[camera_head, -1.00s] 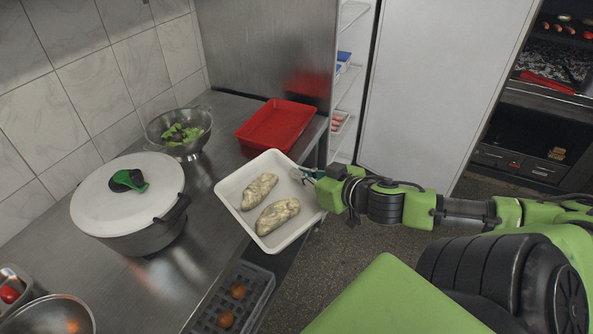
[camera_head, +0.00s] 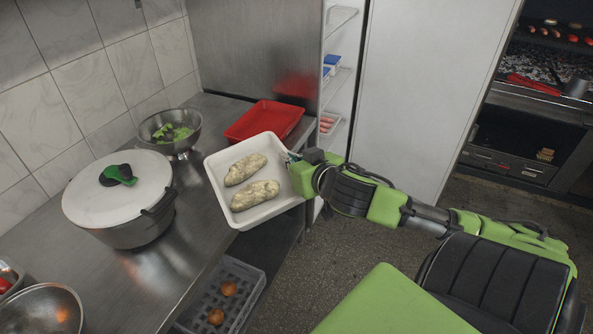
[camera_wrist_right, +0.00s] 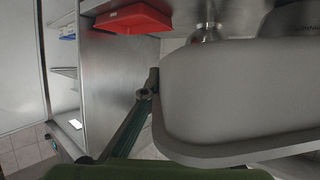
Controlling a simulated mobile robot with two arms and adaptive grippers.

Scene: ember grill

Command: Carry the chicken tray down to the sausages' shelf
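The white chicken tray (camera_head: 258,213) holds two pale chicken pieces (camera_head: 246,169). My right gripper (camera_head: 291,158) is at the tray's right rim and appears shut on it. The tray is held over the counter's edge, slightly tilted in the picture. In the right wrist view the tray (camera_wrist_right: 235,95) fills the right side, with my right gripper (camera_wrist_right: 148,92) at its edge. The sausages (camera_head: 326,124) lie in a white tray on a shelf inside the open fridge (camera_head: 341,75), behind the steel panel. My left gripper is not in view.
A red tray (camera_head: 264,121), a colander with greens (camera_head: 171,131) and a lidded pot (camera_head: 118,205) stand on the steel counter (camera_head: 175,262). A grey crate (camera_head: 235,292) sits below at the front. The floor right of the counter is clear.

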